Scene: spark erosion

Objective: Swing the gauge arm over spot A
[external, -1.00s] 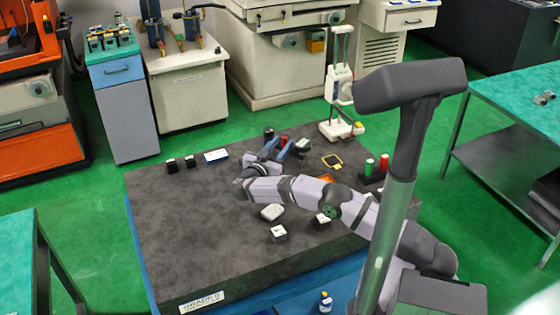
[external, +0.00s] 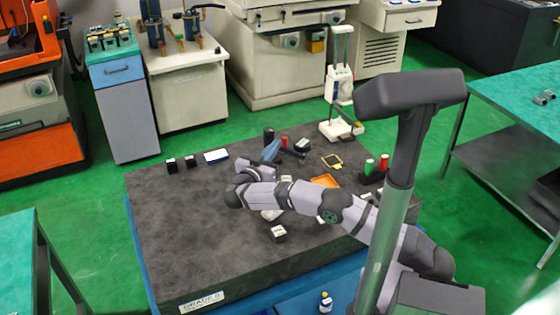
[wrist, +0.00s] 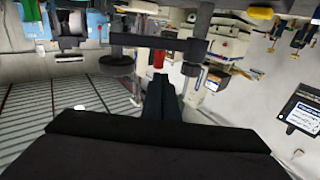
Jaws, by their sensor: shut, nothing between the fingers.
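My gripper (external: 271,151) is shut and empty above the back part of the dark plate (external: 190,230). Its blue fingers point toward the back, close to a black cylinder (external: 268,134) and a red cylinder (external: 284,141). A dark bar (external: 291,154) runs right from the fingertips; it may be the gauge arm. In the wrist view my shut fingers (wrist: 162,90) reach toward a dark horizontal bar (wrist: 150,42) with round parts, and a red cylinder (wrist: 159,56) shows behind it. I cannot tell whether they touch the bar. I cannot make out a spot marked A.
A tall white stand (external: 340,90) rises at the plate's back right. Labelled blocks (external: 278,233) lie in front of my arm. The plate's left half is mostly clear.

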